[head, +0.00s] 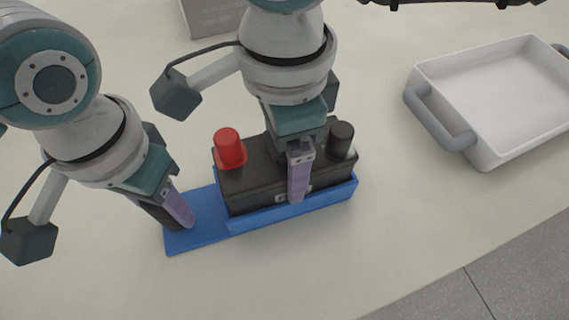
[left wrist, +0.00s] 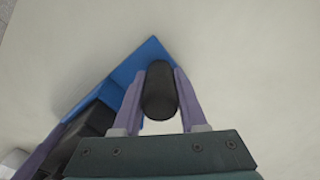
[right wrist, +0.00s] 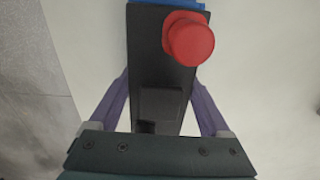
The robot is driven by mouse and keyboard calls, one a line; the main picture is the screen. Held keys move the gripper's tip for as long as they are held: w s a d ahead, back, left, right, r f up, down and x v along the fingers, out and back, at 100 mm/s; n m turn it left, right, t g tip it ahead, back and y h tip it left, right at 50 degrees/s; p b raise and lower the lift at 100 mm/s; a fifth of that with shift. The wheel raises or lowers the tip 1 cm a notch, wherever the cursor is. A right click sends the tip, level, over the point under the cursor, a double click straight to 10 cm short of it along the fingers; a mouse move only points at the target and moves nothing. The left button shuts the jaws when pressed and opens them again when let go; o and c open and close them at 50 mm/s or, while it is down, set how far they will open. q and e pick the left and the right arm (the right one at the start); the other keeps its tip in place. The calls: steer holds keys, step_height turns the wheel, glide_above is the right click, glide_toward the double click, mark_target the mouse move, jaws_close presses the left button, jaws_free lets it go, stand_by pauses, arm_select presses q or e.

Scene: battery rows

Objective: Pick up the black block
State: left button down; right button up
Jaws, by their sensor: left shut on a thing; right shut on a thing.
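The black block (head: 243,188) has a red cap (head: 229,148) and a black cap (head: 341,136) on top, and sits in a blue holder (head: 205,232). My right gripper (head: 297,182) is shut across the block's middle; its far finger is hidden in the head view. The right wrist view shows the block (right wrist: 160,85) between both fingers. My left gripper (head: 170,218) is at the holder's left end, shut on a black cylinder (left wrist: 160,92) that stands between its fingers. I cannot tell whether the cylinder is fixed to the holder.
A white tray (head: 437,75) with grey handles stands at the right. A grey box with lettering (head: 208,17) is at the back. The pale table is clear in front of the holder; its front edge runs along the lower right, above a grey floor (head: 500,290).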

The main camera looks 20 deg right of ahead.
jaws_close()
steer(key=shift+a+r, duration=0.1)
steer(key=shift+r, duration=0.25)
step_height(320, 180, up, 10)
steer(key=shift+f, duration=0.2)
arm_select(q)
steer(key=shift+c, duration=1.9)
jaws_free()
steer(key=shift+r, duration=0.1)
step_height(320, 180, up, 12)
steer(key=shift+s+f, duration=0.1)
